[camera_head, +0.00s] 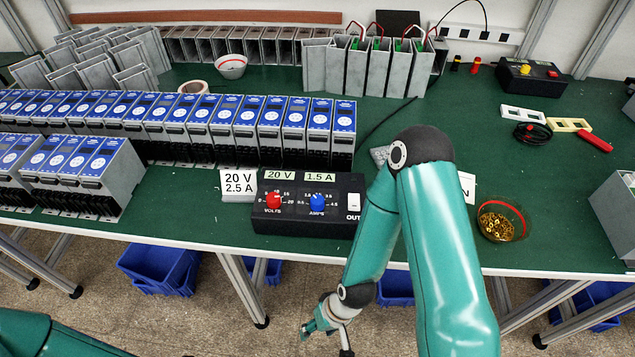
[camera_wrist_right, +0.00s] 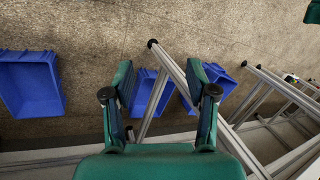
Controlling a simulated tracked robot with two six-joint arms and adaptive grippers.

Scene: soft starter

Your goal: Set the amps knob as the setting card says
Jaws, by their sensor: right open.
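The black power supply (camera_head: 268,222) stands near the front edge of the green bench. Its blue amps knob (camera_head: 317,201) is on the right of the panel and its red volts knob (camera_head: 273,200) on the left. Displays above read 20 V and 1.5 A. The white setting card (camera_head: 238,185) left of the supply reads 20 V, 2.5 A. My right gripper (camera_head: 325,322) hangs below the bench edge, in front of the supply and away from the knob. In the right wrist view its fingers (camera_wrist_right: 160,100) are apart with nothing between them. My left gripper is out of view.
My right arm covers the supply's right side and part of another white card (camera_head: 467,187). A bowl of brass parts (camera_head: 500,221) stands to the right. Rows of blue-faced units (camera_head: 200,118) fill the left. Blue bins (camera_head: 160,268) and bench legs (camera_head: 243,290) are below.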

